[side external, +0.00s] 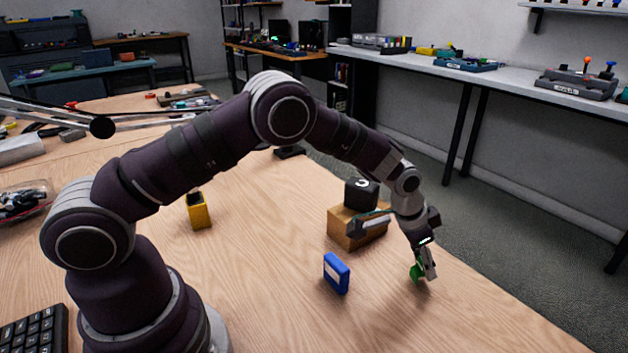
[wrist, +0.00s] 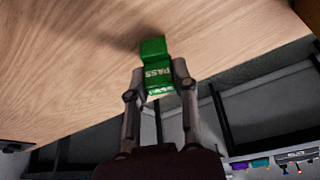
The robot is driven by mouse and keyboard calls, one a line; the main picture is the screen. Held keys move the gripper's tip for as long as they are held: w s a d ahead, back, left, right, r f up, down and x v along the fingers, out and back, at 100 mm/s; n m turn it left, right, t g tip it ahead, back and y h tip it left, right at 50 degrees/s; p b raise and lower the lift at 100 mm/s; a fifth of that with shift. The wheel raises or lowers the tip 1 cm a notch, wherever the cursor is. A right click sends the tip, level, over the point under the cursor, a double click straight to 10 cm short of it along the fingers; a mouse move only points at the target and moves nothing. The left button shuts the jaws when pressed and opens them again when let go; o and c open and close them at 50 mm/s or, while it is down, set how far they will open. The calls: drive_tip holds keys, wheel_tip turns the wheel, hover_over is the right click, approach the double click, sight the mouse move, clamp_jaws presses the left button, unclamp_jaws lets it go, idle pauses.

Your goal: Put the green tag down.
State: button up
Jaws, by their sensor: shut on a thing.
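The green tag (wrist: 154,66) shows in the wrist view between my two fingers, with the word PASS printed on it in white. My gripper (wrist: 157,84) is shut on it, one finger on each side. In the side external view the green tag (side external: 415,272) is small and partly hidden by my gripper (side external: 424,276). My gripper holds it low over the right part of the wooden table, near the table's edge. I cannot tell whether the tag touches the table.
A blue box (side external: 336,273) stands on the table left of my gripper. A wooden block (side external: 345,232) with a black box (side external: 361,193) on top is behind. A yellow box (side external: 199,212) stands farther left. Bare table (side external: 380,315) lies in front of my gripper.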

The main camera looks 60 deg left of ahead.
drive_tip(key=shift+f, duration=0.5)
drive_tip(key=shift+f, duration=0.15)
drive_tip(key=o, duration=0.8)
drive_tip(key=s+a+r+n, duration=0.15)
drive_tip(key=s+r, duration=0.25)
drive_tip(key=r, duration=0.4)
drive_tip(key=s+a+r+m, duration=0.1)
drive_tip(key=s+a+r, duration=0.25)
drive_tip(key=r, duration=0.55)
drive_tip(key=s+a+r+n+y, duration=0.1)
drive_tip(key=s+n, duration=0.1)
drive_tip(key=s, duration=0.5)
drive_tip(key=s+a+r+n+t, duration=0.1)
drive_tip(key=s+a+n, duration=0.1)
drive_tip(key=s, duration=0.6)
drive_tip(key=shift+s+a+r+y, duration=0.15)
drive_tip(key=shift+a+r+y, duration=0.15)
drive_tip(key=shift+y, duration=0.1)
